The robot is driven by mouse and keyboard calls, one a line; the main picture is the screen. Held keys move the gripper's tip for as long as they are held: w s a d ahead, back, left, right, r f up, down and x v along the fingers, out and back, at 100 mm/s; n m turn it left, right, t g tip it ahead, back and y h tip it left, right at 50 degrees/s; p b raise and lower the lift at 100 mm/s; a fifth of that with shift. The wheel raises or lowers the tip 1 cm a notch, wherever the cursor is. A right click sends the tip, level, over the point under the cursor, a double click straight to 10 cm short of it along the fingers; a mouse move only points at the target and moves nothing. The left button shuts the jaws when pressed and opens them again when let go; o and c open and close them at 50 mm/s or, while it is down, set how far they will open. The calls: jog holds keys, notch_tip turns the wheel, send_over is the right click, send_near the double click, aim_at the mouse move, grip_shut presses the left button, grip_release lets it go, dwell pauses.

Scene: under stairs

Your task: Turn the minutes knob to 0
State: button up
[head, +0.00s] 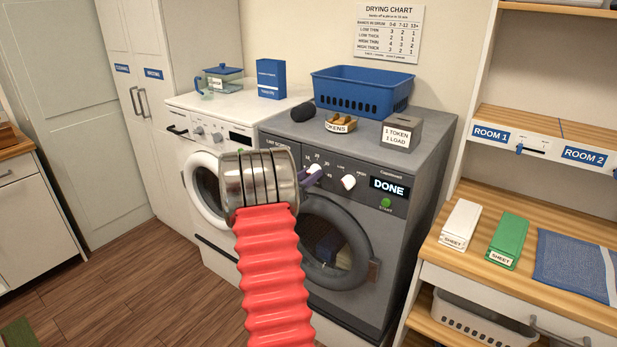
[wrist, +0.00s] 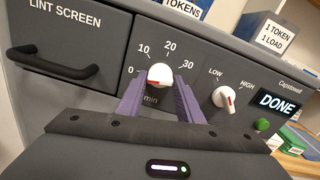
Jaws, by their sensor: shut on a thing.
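The white minutes knob (wrist: 160,74) is on the grey dryer's front panel (head: 385,230), with the marks 0, 10, 20 and 30 around it and "min" below. A red mark shows low on the knob, toward its left; its exact setting is hard to read. My gripper (wrist: 160,86) is shut on the knob, one purple finger at each side. In the head view the knob (head: 316,168) is partly behind my gripper (head: 311,178). The dryer's display (wrist: 284,103) reads DONE.
The LOW/HIGH knob (wrist: 224,96) is close on the right, with the green start button (wrist: 262,124) beyond. The lint screen handle (wrist: 50,66) juts out on the left. A blue basket (head: 362,92), token dish (head: 341,123) and token box (head: 402,131) stand on the dryer.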

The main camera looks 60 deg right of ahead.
jog(key=shift+f, duration=0.1)
jog(key=o, duration=1.1)
jog(key=a, duration=0.4)
jog(key=w+a, duration=0.1)
jog(key=a, duration=0.4)
jog(key=w+a, duration=0.1)
jog(key=a, duration=0.3)
jog(key=shift+w+a, duration=0.1)
jog(key=shift+a, duration=0.2)
